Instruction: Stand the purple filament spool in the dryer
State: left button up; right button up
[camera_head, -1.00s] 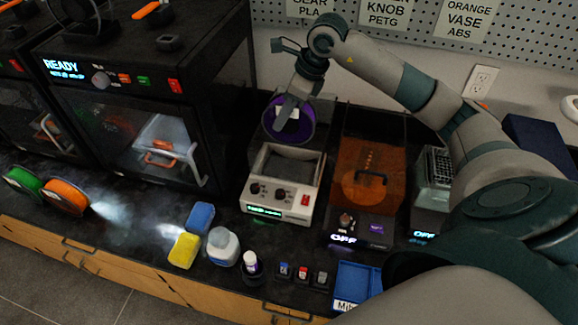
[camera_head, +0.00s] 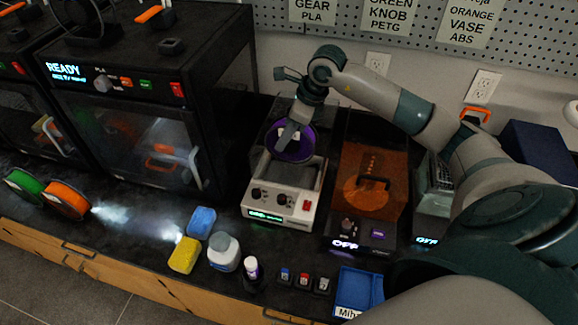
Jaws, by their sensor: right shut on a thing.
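The purple filament spool (camera_head: 305,146) is in my right gripper (camera_head: 287,136), which is shut on it. The spool is tilted, with its round face partly turned to the camera. My gripper's fingertips are partly lost against the spool. My left gripper is not in view.
A unit with an orange cover (camera_head: 367,185) stands close on the dryer's right. A black printer (camera_head: 125,130) stands on its left.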

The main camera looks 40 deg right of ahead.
aim_at(286, 159)
notch_tip(286, 159, down, 5)
jog(key=shift+r+p, duration=0.15)
jog(key=shift+p, duration=0.8)
jog(key=shift+f, duration=0.45)
jog(key=shift+f+p, duration=0.7)
jog(key=shift+f, duration=1.2)
